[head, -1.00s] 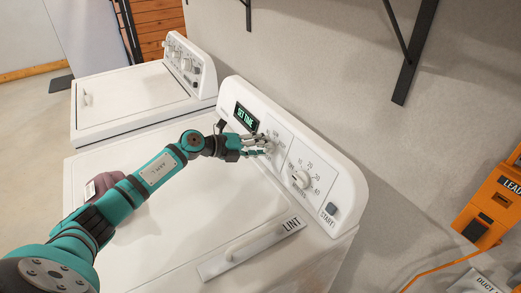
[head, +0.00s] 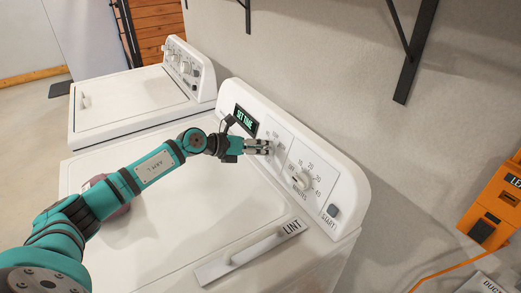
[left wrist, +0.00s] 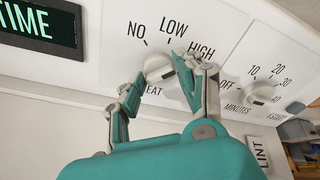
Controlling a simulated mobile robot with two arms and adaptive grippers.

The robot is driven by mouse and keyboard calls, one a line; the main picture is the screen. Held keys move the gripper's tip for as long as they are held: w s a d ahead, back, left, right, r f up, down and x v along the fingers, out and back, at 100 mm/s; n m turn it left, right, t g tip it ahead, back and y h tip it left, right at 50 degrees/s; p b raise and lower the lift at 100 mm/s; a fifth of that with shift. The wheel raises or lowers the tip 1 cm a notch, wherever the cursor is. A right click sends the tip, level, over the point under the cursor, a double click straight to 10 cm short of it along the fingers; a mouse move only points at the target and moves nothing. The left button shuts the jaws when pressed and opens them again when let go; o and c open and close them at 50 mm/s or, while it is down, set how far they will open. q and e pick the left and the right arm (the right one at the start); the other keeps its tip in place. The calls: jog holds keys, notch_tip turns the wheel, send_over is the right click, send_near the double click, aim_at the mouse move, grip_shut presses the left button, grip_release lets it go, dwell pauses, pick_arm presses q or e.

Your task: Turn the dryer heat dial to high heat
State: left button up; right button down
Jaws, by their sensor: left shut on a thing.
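The white heat dial (left wrist: 157,66) is on the dryer's control panel, with NO, LOW and HIGH printed around its top in the left wrist view. My left gripper (head: 268,147) reaches across the dryer (head: 190,220) to the panel. In the left wrist view the fingers of my left gripper (left wrist: 160,74) are on either side of the dial and shut on it. The right finger covers part of the dial near HIGH. I cannot tell clearly which mark the dial points at. My right gripper is not in view.
A timer dial (head: 301,181) and a start button (head: 333,210) are to the right of the heat dial. The display (head: 246,120) reads SET TIME. A washer (head: 130,100) stands at the left. The lint handle (head: 252,246) is at the dryer top's front right.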

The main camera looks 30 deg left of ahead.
pick_arm(q)
jog(key=shift+s+f, duration=0.1)
jog(key=shift+f, duration=0.05)
dwell(0.3)
jog(key=o, duration=1.1)
jog(key=shift+o, duration=0.2)
jog(key=shift+a, duration=0.1)
jog(key=v, duration=1.2)
